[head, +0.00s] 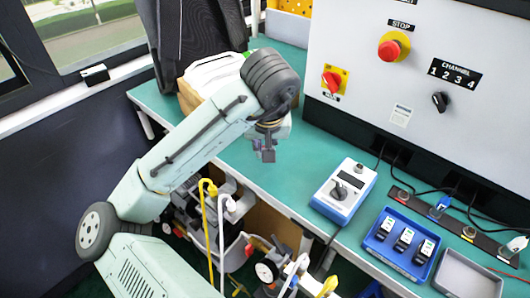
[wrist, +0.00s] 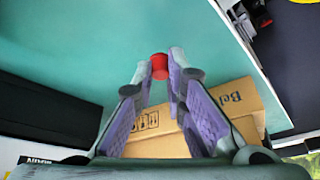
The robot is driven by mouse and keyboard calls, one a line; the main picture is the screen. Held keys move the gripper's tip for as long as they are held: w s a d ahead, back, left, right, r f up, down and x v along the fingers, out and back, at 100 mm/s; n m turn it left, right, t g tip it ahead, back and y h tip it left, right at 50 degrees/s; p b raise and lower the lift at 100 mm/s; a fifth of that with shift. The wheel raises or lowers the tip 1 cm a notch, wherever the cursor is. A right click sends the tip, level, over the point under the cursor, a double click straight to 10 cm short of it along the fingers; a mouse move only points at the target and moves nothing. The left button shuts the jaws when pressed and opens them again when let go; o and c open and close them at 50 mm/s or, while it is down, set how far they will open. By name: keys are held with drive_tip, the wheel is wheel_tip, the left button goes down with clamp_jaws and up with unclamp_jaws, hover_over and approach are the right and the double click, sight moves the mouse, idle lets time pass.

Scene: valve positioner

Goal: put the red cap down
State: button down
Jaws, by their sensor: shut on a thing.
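In the wrist view, my gripper (wrist: 160,72) is shut on the red cap (wrist: 159,66). The cap is small and red and sits between the two fingertips. The green tabletop shows behind it; whether the cap touches the table cannot be told. The cap cannot be made out in the head view.
A cardboard box (wrist: 215,112) lies near the fingers. A blue and white meter (head: 343,190), a blue tray (head: 385,257) with several small modules and a grey tray (head: 468,275) stand on the right. A control panel (head: 370,75) stands behind. The table left of the meter is clear.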

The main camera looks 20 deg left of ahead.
sight(265, 166)
wheel_tip(265, 166, down, 3)
drive_tip(key=shift+f, duration=0.2)
drive_tip(key=shift+f, duration=0.1)
drive_tip(key=shift+s+d+f+b, duration=0.15)
drive_tip(key=shift+f+b, duration=0.15)
drive_tip(key=shift+f, duration=0.25)
drive_tip(key=c, duration=1.6)
unclamp_jaws()
drive_tip(key=shift+f, duration=0.2)
drive_tip(key=shift+c, duration=0.2)
drive_tip(key=v, duration=1.3)
drive_tip(key=shift+w+a+r+p, duration=0.25)
drive_tip(key=shift+w+r+p, duration=0.05)
drive_tip(key=shift+r+p, duration=0.1)
